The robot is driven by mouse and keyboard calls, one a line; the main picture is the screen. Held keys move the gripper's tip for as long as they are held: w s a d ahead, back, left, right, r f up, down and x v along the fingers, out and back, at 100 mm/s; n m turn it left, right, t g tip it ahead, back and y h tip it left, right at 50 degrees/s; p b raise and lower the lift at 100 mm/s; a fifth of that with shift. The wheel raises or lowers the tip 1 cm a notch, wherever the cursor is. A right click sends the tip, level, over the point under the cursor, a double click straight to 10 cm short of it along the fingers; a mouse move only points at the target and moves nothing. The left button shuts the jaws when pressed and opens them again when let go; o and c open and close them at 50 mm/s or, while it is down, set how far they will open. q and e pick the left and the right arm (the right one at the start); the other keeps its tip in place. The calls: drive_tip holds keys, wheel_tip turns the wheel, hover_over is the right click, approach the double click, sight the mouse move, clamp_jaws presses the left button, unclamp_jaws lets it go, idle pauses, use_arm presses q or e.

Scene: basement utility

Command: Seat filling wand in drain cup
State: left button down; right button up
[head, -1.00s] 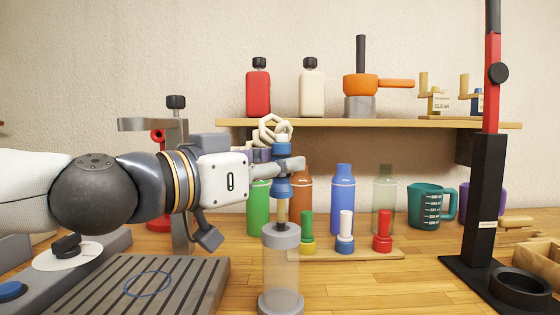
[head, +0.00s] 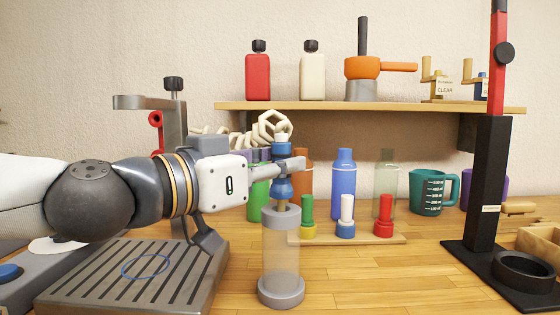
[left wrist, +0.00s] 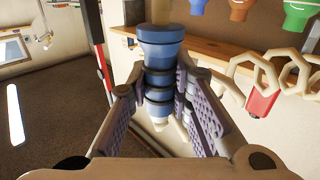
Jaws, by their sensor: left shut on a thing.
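The filling wand (head: 282,188) has a blue body, a white top and a tan shaft. My left gripper (head: 287,166) is shut around its upper body and holds it upright. The drain cup (head: 281,255), a clear cylinder with grey top and bottom rings, stands on the bench directly below. The shaft's lower part is hidden at the cup's top ring and appears to be inside; the blue body is just above the ring. In the left wrist view, the wand (left wrist: 160,55) sits between the purple-padded fingers (left wrist: 163,108). My right gripper is not in view.
A grooved tray (head: 140,278) lies left of the cup. A rack (head: 350,239) with small coloured nozzles stands close behind right. Bottles (head: 343,185) and a teal jug (head: 430,192) stand at the back. A tall black stand (head: 490,190) is at right. Bench front right of the cup is clear.

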use_arm(q)
drive_tip(key=shift+f+b, duration=0.45)
drive_tip(key=shift+f, duration=0.5)
drive_tip(key=c, duration=1.4)
unclamp_jaws()
drive_tip(key=shift+o, duration=0.2)
drive_tip(key=v, duration=1.2)
